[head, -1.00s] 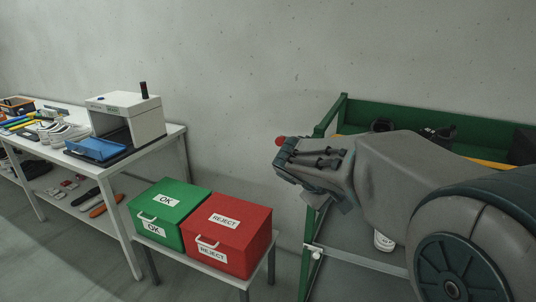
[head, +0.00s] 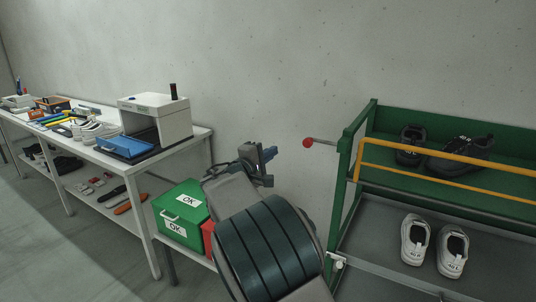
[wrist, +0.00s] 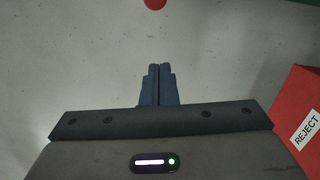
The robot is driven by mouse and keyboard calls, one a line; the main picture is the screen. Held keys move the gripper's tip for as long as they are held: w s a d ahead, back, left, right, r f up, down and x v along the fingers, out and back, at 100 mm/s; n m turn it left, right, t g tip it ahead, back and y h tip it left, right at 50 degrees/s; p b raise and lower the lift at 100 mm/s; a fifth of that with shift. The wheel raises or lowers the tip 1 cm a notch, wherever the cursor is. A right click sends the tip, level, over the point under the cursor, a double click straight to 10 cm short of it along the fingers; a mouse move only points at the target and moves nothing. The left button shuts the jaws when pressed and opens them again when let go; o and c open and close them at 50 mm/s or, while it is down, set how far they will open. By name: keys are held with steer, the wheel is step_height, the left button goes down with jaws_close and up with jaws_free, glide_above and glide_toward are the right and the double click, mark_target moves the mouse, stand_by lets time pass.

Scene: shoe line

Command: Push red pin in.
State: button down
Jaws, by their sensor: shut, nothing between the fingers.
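The red pin (head: 308,142) is a red ball knob on a thin metal rod. The rod sticks out to the left from the upper part of the green rack's left post (head: 346,160). In the wrist view the red knob (wrist: 155,3) shows at the top edge, cut off, beyond my fingertips. My gripper (head: 268,154) is to the left of the knob and a little lower in the head view, apart from it. In the wrist view my gripper (wrist: 159,68) has its two fingers together with nothing between them.
The green rack's yellow bar (head: 440,156) crosses in front of dark shoes; white shoes (head: 415,240) stand lower. A green OK box (head: 181,212) and a red REJECT box (wrist: 302,115) are near my arm. A white table (head: 200,135) stands left.

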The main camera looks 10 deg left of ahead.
steer(key=w+d+p, duration=0.2)
steer(key=w+d, duration=0.2)
steer(key=d, duration=0.2)
steer(key=shift+d+r, duration=0.15)
steer(key=shift+r, duration=0.25)
steer(key=shift+f, duration=0.1)
